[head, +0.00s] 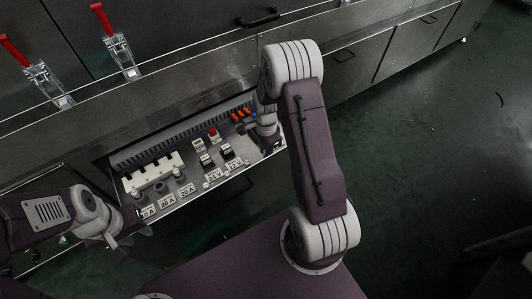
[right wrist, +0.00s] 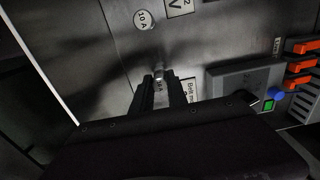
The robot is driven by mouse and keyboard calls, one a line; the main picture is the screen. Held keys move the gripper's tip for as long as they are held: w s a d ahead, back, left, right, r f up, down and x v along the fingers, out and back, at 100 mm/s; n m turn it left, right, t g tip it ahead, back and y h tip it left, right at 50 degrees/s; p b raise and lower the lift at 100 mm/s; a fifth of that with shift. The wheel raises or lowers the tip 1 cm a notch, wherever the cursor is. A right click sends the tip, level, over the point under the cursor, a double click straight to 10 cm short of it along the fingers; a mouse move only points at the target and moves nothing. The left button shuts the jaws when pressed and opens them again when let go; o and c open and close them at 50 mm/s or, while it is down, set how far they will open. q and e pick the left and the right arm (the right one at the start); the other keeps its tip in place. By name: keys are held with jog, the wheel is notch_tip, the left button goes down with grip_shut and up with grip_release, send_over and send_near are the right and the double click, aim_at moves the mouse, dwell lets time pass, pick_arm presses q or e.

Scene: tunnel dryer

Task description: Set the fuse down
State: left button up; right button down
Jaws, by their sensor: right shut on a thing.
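My right gripper (right wrist: 160,88) is shut on the fuse (right wrist: 159,72), a small part with a pale metallic end showing between the dark fingertips in the right wrist view. The fuse is held over the grey metal panel, and I cannot tell whether it touches it. In the head view my right gripper (head: 272,143) is at the right end of the panel (head: 205,187), where the fuse is too small to make out. My left gripper (head: 130,237) is left of and below the panel, its fingers too dark to read.
A grey box (right wrist: 245,82) with a blue and a green button is to the right, near orange levers (right wrist: 302,64). A white fuse block (head: 152,170) is at the panel's left. Red-handled clamps (head: 118,47) stand behind.

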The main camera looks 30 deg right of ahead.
jog(key=c, duration=1.3)
grip_release()
notch_tip(320, 180, up, 12)
jog(key=p, duration=0.6)
jog(key=s+a+r+n, duration=0.2)
jog(key=s+a+n, duration=0.1)
jog(key=s+n, duration=0.1)
jog(key=s+a+r+n, duration=0.1)
jog(key=s+a+n, duration=0.2)
jog(key=n, duration=0.4)
jog(key=s+a+r+n+t, duration=0.1)
jog(key=s+a+r+n, duration=0.1)
jog(key=s+n, duration=0.4)
jog(key=shift+a+r, duration=0.3)
jog(key=shift+a, duration=0.2)
